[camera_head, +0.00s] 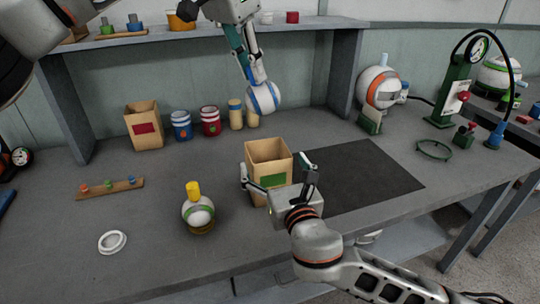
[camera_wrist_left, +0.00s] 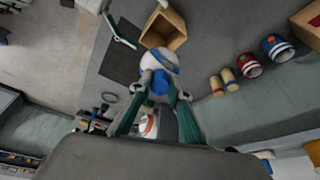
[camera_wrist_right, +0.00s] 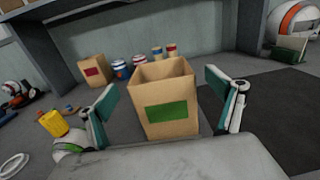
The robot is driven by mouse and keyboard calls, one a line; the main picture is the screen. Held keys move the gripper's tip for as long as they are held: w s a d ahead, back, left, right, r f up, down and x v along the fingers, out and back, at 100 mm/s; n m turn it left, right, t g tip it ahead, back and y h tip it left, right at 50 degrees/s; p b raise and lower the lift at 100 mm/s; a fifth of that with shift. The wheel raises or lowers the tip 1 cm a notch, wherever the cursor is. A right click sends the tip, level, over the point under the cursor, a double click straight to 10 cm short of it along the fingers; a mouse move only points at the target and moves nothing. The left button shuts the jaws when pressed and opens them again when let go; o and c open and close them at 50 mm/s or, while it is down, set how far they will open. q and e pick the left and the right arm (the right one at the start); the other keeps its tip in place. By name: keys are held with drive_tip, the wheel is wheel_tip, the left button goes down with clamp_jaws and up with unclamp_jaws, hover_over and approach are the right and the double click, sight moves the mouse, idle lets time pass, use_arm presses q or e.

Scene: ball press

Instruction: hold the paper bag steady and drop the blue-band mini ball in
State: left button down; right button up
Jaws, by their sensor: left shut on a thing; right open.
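The white mini ball with a blue band (camera_head: 263,98) is held in my left gripper (camera_head: 258,80), in the air behind and above the paper bag. The ball (camera_wrist_left: 158,60) shows between the left fingers in the left wrist view, beside the bag's open mouth (camera_wrist_left: 165,28). The open paper bag with a green label (camera_head: 268,160) stands upright on the table. My right gripper (camera_head: 277,172) is open, one finger on each side of this bag. In the right wrist view the bag (camera_wrist_right: 165,95) stands between the spread fingers, with gaps visible; contact cannot be told.
A bag with a red label (camera_head: 143,127), a blue cup (camera_head: 181,126), a red cup (camera_head: 211,121) and tan cylinders stand at the back. A green-banded ball (camera_head: 198,211) with a yellow top stands front left. A dark mat (camera_head: 370,172) lies clear at right. A shelf (camera_head: 220,30) runs behind.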

drive_tip(key=shift+x, duration=2.25)
drive_tip(key=c, duration=1.1)
